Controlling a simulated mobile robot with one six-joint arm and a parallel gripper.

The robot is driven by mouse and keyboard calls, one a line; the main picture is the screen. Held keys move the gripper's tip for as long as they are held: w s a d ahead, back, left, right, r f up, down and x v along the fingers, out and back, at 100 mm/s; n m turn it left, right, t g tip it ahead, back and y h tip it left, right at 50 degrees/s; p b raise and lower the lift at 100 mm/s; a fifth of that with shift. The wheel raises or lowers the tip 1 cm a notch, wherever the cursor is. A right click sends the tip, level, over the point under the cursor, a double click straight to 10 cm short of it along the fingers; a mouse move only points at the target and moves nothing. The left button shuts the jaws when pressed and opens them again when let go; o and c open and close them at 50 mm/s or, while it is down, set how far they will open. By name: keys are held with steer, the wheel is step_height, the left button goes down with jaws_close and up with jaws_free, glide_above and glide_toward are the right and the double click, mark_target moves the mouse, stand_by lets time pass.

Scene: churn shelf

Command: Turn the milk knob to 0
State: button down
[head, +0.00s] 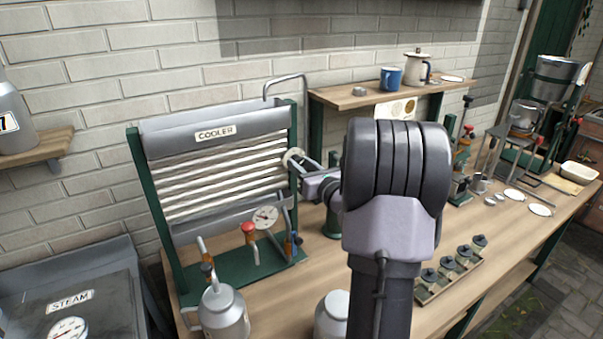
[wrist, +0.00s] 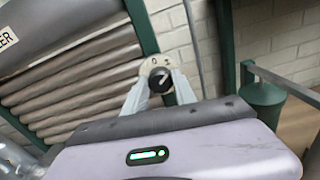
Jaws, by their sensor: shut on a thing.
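The milk knob (wrist: 160,81) is a small black knob on a pale round dial plate with small figures along its top edge. A light pointer mark on the knob appears to face up and to the right. The plate sits on the right green post of the cooler (head: 215,134); in the head view the dial plate (head: 292,157) shows at the post, with the knob mostly hidden by my gripper. My gripper (head: 306,165) reaches the knob from the right. In the wrist view its two grey fingers (wrist: 159,88) are shut on the knob, one on each side.
My arm hides the middle of the wooden bench (head: 505,245). A green post (wrist: 264,100) is close right of my gripper in the wrist view.

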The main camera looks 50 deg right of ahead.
steer(key=n+b, duration=1)
steer(key=b, duration=0.1)
steer(key=shift+f, duration=0.15)
steer(key=shift+b, duration=0.4)
steer(key=c, duration=1)
jaws_free()
steer(key=p+v, duration=0.3)
steer(key=v, duration=1.4)
steer(key=shift+s, duration=0.2)
